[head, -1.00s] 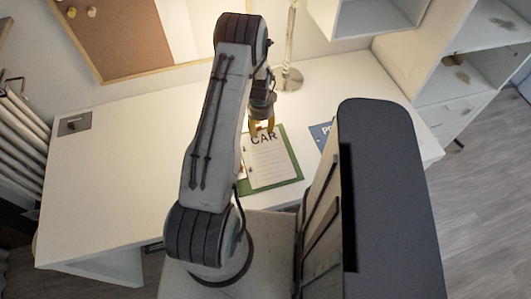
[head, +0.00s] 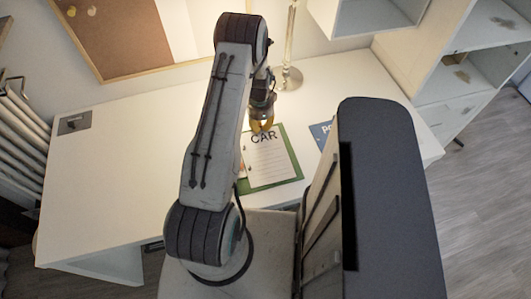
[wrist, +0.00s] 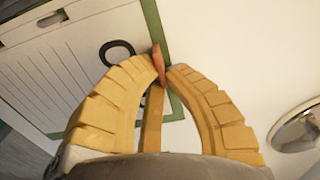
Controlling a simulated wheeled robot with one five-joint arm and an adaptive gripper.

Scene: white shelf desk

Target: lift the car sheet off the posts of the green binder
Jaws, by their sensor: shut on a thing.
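The car sheet (head: 268,160) is white with CAR in dark letters at its top. It lies over the green binder (head: 285,184), whose green border shows around it. In the wrist view the sheet (wrist: 75,70) and the binder's green edge (wrist: 165,20) lie just beyond the fingers. My gripper (head: 262,130) is at the sheet's top edge. The binder's posts are too small to make out clearly, and my arm hides part of the left side.
A blue item with white lettering (head: 321,134) lies right of the binder, partly hidden by my body. A lamp stand (head: 290,76) stands behind on the white desk (head: 120,170). Its round base (wrist: 298,128) shows in the wrist view. The desk's left part is mostly clear.

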